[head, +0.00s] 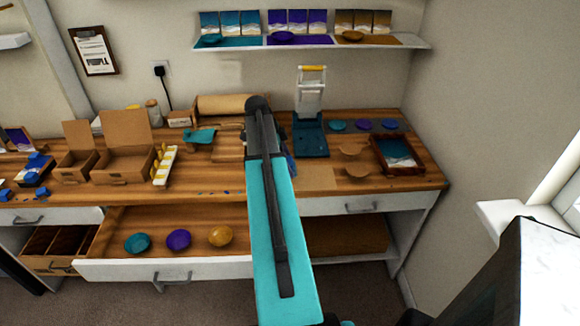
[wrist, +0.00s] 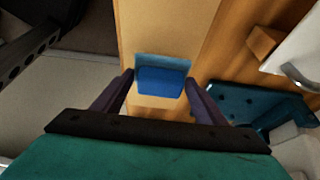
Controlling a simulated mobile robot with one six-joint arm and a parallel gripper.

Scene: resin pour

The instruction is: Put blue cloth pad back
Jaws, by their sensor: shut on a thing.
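The blue cloth pad (wrist: 162,80) sits between the two fingers of my gripper (wrist: 159,84) in the wrist view. The gripper is shut on it. A lighter blue edge shows along the pad's far side. Below the pad, the wrist view shows a pale tan strip and brown wood; the height above them is hard to tell. In the head view my teal arm reaches over the workbench (head: 330,180) and hides most of the gripper and the pad.
A teal press (head: 310,138) stands right of my arm; its base shows in the wrist view (wrist: 240,103). A framed tray (head: 398,154) lies further right. An open drawer (head: 205,268) holds teal, purple and yellow dishes. Cardboard boxes (head: 122,165) stand at left.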

